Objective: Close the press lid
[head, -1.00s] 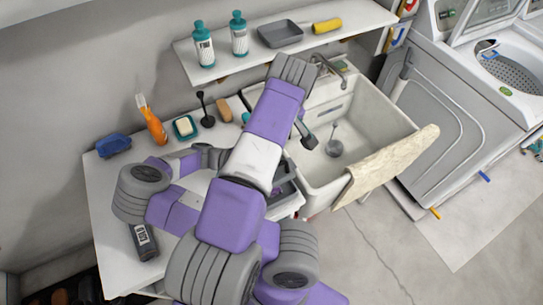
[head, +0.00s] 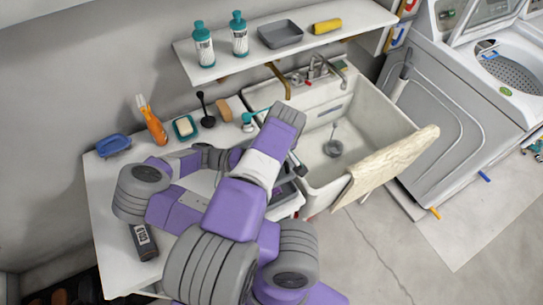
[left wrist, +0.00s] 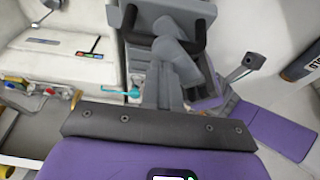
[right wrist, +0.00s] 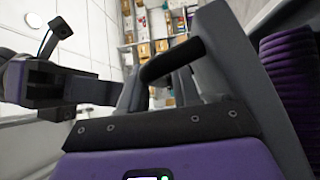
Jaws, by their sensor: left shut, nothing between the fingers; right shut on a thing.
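My left gripper (left wrist: 165,32) is shut and empty, low over the counter between the sink and a dark labelled bottle (left wrist: 305,62). In the head view the fingertips of both grippers are hidden or too small to judge.
The white sink (head: 385,135) with a cloth (head: 390,165) over its edge lies right of the counter. A shelf (head: 290,50) with bottles overhangs the back.

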